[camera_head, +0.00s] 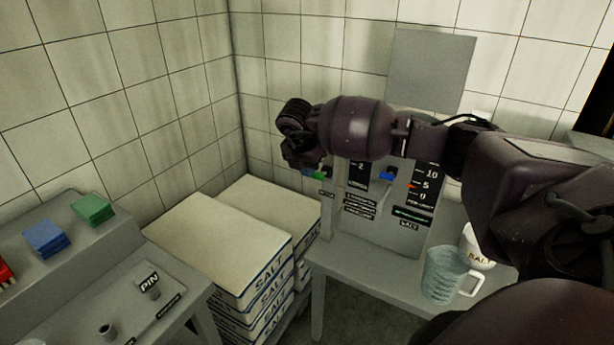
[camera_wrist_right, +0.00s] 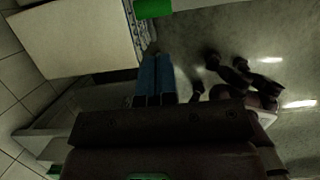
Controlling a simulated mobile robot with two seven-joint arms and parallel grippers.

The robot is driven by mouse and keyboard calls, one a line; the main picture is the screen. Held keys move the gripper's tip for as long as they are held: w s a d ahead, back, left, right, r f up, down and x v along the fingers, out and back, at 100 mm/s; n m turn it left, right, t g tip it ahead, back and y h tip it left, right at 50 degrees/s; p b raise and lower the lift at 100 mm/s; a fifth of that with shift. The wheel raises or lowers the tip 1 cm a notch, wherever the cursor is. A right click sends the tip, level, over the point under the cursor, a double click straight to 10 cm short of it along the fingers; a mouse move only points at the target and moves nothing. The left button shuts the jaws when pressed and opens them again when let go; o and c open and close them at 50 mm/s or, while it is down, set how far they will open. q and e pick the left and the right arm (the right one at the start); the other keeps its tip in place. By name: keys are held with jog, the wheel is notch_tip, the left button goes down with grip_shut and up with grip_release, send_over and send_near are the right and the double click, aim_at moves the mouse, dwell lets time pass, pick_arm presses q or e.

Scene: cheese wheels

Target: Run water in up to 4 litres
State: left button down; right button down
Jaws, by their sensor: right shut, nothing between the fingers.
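A grey panel (camera_head: 385,235) stands on a small bench, with a left scale (camera_head: 357,172) marked 2 and a right scale (camera_head: 425,185) marked 10, 5 and 0. A red pointer (camera_head: 410,186) sits near the 5; my arm hides the panel's upper part and much of the left scale. A green piece (camera_head: 318,174) shows at the panel's left and a blue piece (camera_head: 387,175) between the scales. My right gripper (camera_wrist_right: 154,58) is shut and empty, with a green piece (camera_wrist_right: 154,8) ahead of its fingertips, apart in the picture. My left gripper is out of view.
A clear jug (camera_head: 442,275) and a white SALT pot (camera_head: 478,245) stand on the bench (camera_head: 350,268) right of the panel. Stacked SALT boxes (camera_head: 225,245) fill the corner. A grey console (camera_head: 90,270) with blue and green blocks is at left.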

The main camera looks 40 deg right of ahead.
jog(key=a+v, duration=0.1)
jog(key=v, duration=0.7)
jog(key=shift+s, duration=0.2)
jog(key=shift+f, duration=0.1)
